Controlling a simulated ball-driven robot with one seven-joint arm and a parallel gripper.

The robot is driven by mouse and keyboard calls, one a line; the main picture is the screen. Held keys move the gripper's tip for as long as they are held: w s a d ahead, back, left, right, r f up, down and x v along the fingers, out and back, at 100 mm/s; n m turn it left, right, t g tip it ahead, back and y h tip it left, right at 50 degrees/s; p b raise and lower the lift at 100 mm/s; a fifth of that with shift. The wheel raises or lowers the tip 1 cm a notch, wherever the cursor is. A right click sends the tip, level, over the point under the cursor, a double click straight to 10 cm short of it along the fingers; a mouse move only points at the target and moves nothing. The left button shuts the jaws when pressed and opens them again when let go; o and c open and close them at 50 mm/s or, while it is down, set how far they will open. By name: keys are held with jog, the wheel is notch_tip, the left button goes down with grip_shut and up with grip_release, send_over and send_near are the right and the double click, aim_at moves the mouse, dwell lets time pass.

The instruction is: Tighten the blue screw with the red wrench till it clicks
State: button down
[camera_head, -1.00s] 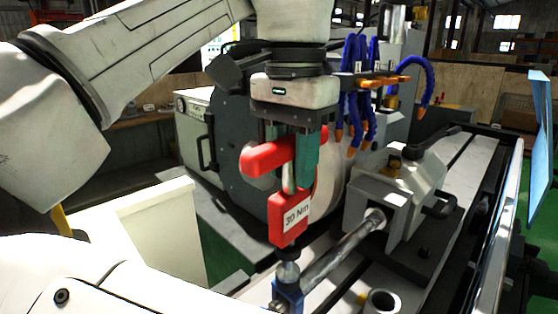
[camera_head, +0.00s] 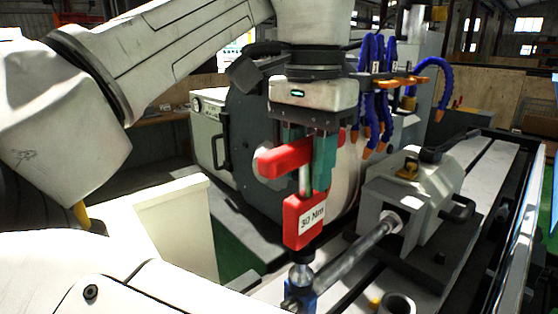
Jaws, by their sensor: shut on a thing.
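My gripper (camera_head: 308,165) has green fingers and is shut on the red wrench (camera_head: 305,212). The wrench is upright, with a red cross handle at the fingers and a red block below labelled "30 Nm". Its dark lower end meets a silver screw-like top (camera_head: 301,274) above a blue part (camera_head: 299,298) at the bottom of the view. Whether the blue part is the blue screw or its holder I cannot tell. The exact contact between wrench and screw is too small to make out.
A metal shaft (camera_head: 350,254) runs from the blue part to the grey tailstock (camera_head: 412,203). The grinder's round wheel guard (camera_head: 250,140) stands behind my gripper. Blue coolant hoses (camera_head: 375,75) hang to its right. A hollow grey cylinder (camera_head: 397,303) stands at the lower right.

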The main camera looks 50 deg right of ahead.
aim_at(311, 140)
jog(key=shift+f, duration=0.15)
dwell(0.4)
jog(key=shift+s+f+m+p, duration=0.1)
jog(key=shift+f+m+p, duration=0.05)
jog(key=shift+m+p, duration=1.35)
jog(key=shift+s+m+p, duration=0.1)
jog(key=shift+m+p, duration=2.1)
jog(key=shift+p, duration=0.05)
jog(key=shift+a+f+m+p, duration=0.1)
jog(key=shift+m+p, duration=0.85)
jog(key=shift+m, duration=2.65)
jog(key=shift+n, duration=0.5)
jog(key=shift+r, duration=2.75)
